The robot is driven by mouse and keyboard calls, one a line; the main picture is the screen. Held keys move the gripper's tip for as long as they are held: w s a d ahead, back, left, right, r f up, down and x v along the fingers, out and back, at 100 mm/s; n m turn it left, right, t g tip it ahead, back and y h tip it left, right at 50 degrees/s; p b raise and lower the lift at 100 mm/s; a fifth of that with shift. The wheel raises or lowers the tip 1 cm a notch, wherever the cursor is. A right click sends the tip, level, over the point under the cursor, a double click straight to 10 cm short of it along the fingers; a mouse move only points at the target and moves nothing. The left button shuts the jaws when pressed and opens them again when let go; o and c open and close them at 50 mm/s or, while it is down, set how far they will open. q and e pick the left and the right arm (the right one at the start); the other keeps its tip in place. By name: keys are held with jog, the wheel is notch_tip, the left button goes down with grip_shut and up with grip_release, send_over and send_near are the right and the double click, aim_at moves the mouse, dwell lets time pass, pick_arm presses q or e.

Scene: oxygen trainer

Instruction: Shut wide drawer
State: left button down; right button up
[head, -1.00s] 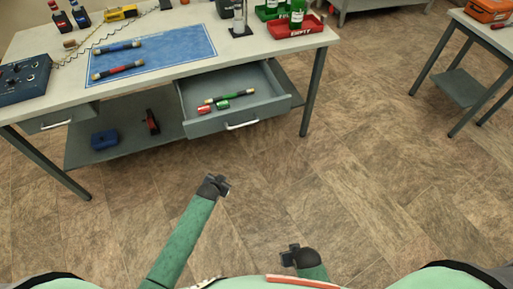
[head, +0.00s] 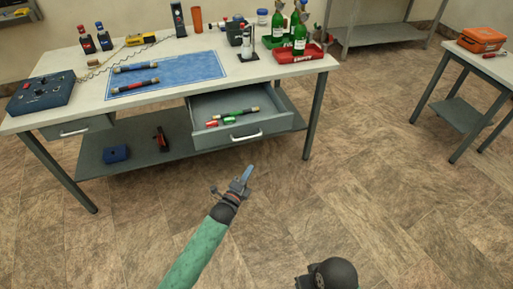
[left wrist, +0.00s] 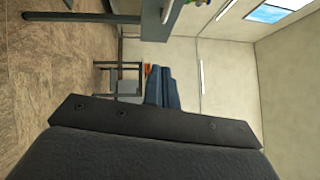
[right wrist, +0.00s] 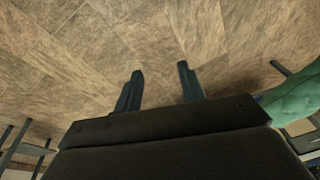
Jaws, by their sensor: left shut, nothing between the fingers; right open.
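The wide drawer (head: 281,125) under the workbench stands open, pulled out toward me. It has a pale bar handle (head: 246,137) on its grey front. Red, green and dark cylinders (head: 236,116) lie inside it. My left gripper (head: 244,178) is shut and empty, in front of and below the drawer front, apart from the handle. Its closed fingers also show in the left wrist view (left wrist: 162,88). My right gripper is low at the bottom of the head view, its fingers mostly hidden there. The right wrist view shows its fingers (right wrist: 158,88) apart with only floor beyond.
A narrower shut drawer (head: 78,128) is at left. A side table (head: 475,62) stands right. Floor before the bench is clear.

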pick_arm(q)
jog(key=w+a+p+x, duration=0.1)
jog(key=a+p+x, duration=0.1)
jog(key=x, duration=1.1)
jog(key=shift+a+p, duration=0.35)
jog(key=shift+p, duration=0.5)
pick_arm(e)
notch_tip(320, 180, down, 9)
jog(key=w+d, duration=0.1)
jog(key=shift+w+g+h, duration=0.3)
pick_arm(q)
jog(key=shift+w+r, duration=0.1)
jog(key=shift+w, duration=0.05)
pick_arm(e)
jog(key=shift+f, duration=0.15)
